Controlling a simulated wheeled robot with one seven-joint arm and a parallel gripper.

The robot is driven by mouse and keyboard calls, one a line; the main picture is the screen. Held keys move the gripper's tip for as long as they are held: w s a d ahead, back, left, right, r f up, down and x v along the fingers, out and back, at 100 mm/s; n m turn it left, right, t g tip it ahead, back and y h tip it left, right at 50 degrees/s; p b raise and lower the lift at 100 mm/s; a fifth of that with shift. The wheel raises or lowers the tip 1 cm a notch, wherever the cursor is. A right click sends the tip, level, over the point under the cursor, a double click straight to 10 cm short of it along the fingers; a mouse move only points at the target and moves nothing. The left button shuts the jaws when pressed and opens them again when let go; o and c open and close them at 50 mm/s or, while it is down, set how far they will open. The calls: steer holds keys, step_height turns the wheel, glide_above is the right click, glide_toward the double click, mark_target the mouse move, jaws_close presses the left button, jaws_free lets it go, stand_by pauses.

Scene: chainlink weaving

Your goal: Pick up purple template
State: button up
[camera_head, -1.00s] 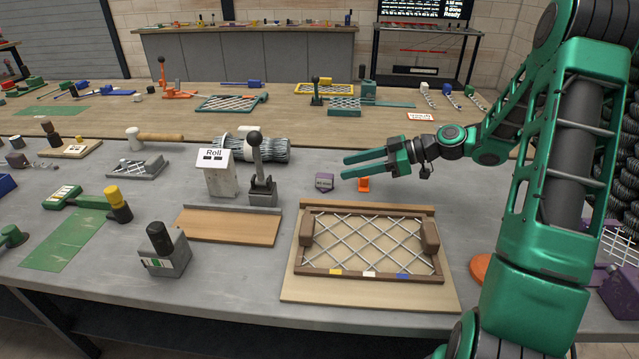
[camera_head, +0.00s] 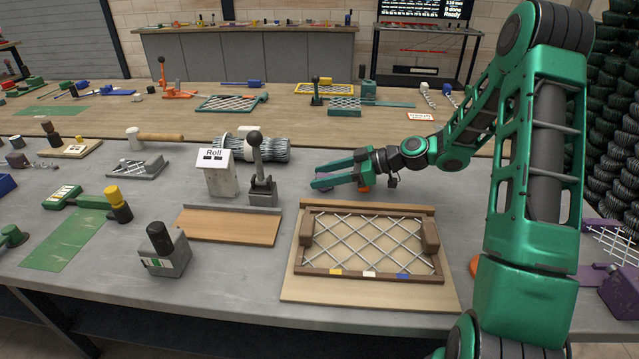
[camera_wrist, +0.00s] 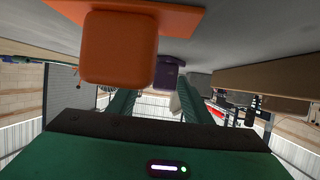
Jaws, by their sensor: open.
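The purple template is a small block on the grey bench. It shows in the wrist view (camera_wrist: 170,73) ahead of my fingers, near the gap between their tips. In the head view it is mostly hidden by my gripper (camera_head: 317,177), whose two green fingers point left, low over the bench behind the mesh frame. My gripper is open, with the fingers spread apart. I cannot tell whether the block is fully between the fingertips, and no grip on it shows.
An orange block (camera_wrist: 118,48) looms close in the wrist view, beside the purple one. A lever tool (camera_head: 262,188) and the Roll box (camera_head: 218,178) stand left of my fingertips. The mesh frame (camera_head: 290,285) lies in front. A wire roll (camera_head: 275,148) lies behind left.

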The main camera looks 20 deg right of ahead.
steer(key=shift+c, duration=0.6)
steer(key=c, duration=1)
steer(key=shift+r, duration=0.1)
